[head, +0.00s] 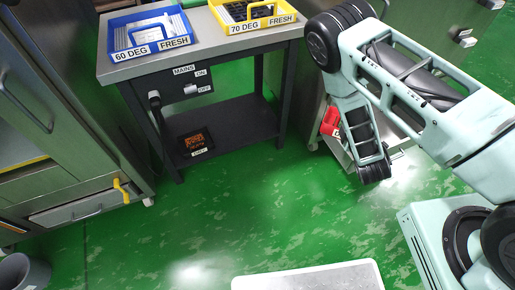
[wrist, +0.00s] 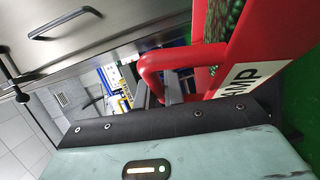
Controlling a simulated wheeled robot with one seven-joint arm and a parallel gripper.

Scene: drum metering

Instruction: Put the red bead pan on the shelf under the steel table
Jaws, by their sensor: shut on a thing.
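The red bead pan (wrist: 262,45) fills the upper right of the wrist view, tilted in that picture, with dark green beads inside and a white label whose visible letters read "AMP". My gripper (wrist: 172,88) is shut on its red handle. In the head view a small part of the red pan (head: 330,122) shows beside my arm, right of the table; my arm hides the rest and the fingers. The steel table (head: 205,52) stands at upper left. Its dark lower shelf (head: 240,125) is open at the front and holds a dark tray (head: 192,145) with orange-brown contents at its left.
A blue tray (head: 133,52) and a yellow tray (head: 234,29), both labelled FRESH, sit on the tabletop. A mains switch box (head: 188,88) hangs under the top. The shelf's middle and right look bare. A steel cabinet (head: 60,110) stands left; green floor lies clear in front.

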